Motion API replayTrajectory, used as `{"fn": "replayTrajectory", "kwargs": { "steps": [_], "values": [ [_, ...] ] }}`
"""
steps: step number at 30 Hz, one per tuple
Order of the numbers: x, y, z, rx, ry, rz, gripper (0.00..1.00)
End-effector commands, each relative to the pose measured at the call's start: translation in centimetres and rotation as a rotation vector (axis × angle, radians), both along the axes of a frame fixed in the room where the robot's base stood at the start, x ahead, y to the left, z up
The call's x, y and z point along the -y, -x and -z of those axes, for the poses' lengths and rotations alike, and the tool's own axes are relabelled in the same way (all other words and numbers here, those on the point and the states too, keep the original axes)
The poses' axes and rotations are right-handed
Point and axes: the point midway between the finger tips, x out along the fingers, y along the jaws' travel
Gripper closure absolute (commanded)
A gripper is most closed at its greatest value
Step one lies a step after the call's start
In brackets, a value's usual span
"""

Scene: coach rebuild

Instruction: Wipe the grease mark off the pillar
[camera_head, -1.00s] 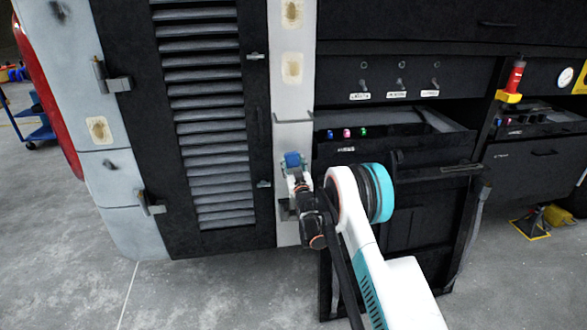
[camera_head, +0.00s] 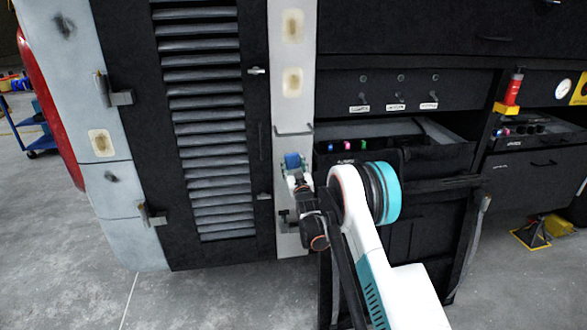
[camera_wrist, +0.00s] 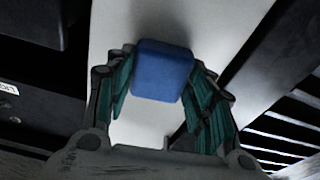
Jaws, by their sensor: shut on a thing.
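The pale pillar (camera_head: 293,108) stands upright right of the louvred black door in the head view. It carries two beige patches (camera_head: 292,83) high up and a thin dark bar (camera_head: 294,131) lower down. My gripper (camera_head: 293,170) is low in front of the pillar, below the bar, shut on a blue block (camera_head: 292,160). In the wrist view the block (camera_wrist: 163,70) sits between the fingertips, against or just before the pale face (camera_wrist: 215,40); I cannot tell if it touches. I make out no clear dark grease mark on the pillar; the block and gripper hide part of it.
The louvred door (camera_head: 210,120) with latches is on the left. A black cabinet with an open drawer (camera_head: 420,155) is close to the right of my arm. A blue cart (camera_head: 35,130) stands far left.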

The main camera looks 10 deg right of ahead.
Motion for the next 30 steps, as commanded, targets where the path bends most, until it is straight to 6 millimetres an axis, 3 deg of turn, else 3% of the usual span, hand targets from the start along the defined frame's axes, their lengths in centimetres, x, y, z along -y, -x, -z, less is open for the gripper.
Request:
{"fn": "replayTrajectory", "kwargs": {
  "steps": [6,12,20,30],
  "values": [
    [0.0,-0.2,-2.0,0.001,0.000,0.000,0.70],
    [0.0,-0.3,-2.8,0.001,0.000,0.000,0.69],
    [0.0,-0.1,-2.2,0.001,0.000,0.000,0.70],
    [0.0,0.1,0.5,0.000,0.000,0.000,0.70]
  ]
}}
